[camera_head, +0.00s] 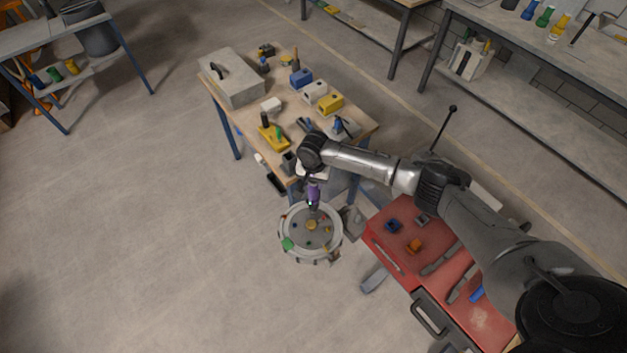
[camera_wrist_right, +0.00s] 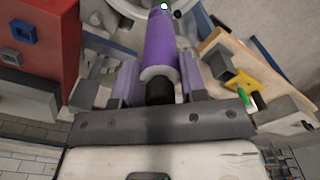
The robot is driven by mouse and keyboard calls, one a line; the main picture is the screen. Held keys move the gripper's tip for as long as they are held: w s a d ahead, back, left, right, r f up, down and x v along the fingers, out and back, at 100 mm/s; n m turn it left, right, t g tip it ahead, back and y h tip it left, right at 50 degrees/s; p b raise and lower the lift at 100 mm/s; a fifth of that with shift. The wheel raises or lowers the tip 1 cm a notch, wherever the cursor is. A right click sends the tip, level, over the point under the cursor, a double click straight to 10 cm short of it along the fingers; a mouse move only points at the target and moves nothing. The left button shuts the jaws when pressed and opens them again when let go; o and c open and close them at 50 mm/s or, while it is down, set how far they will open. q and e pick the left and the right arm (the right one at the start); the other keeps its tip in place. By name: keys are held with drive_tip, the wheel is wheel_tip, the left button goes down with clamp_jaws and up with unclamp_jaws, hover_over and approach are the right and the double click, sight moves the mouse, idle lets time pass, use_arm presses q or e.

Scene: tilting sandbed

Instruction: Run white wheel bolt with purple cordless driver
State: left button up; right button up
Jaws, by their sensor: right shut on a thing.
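The purple cordless driver (camera_head: 313,194) is in my right gripper (camera_head: 313,179), over the upper part of the round grey wheel (camera_head: 285,244). In the right wrist view the driver (camera_wrist_right: 160,45) runs away from my right gripper (camera_wrist_right: 159,80), which is shut on it, toward the wheel rim at the top edge. A small pale light shows on the driver. The wheel face carries several small coloured bolts around a yellowish centre. I cannot pick out the white bolt, and the driver's tip and any contact with a bolt are hidden. My left gripper is not in view.
A wooden workbench (camera_head: 240,115) with a grey toolbox (camera_head: 232,77), coloured blocks and tools stands behind the wheel. A red tool cabinet (camera_head: 385,224) with loose parts on top is at its right. Open floor lies left of the wheel.

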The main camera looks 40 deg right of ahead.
drive_tip(key=shift+f, duration=0.15)
idle(0.6)
drive_tip(key=shift+f, duration=0.35)
idle(0.3)
drive_tip(key=shift+p, duration=0.5)
idle(0.3)
wheel_tip(320, 180, up, 2)
drive_tip(key=p, duration=0.2)
drive_tip(key=shift+r+p, duration=0.15)
drive_tip(key=shift+p, duration=0.25)
wheel_tip(320, 180, up, 4)
drive_tip(key=p, duration=0.5)
idle(0.4)
drive_tip(key=shift+w, duration=0.1)
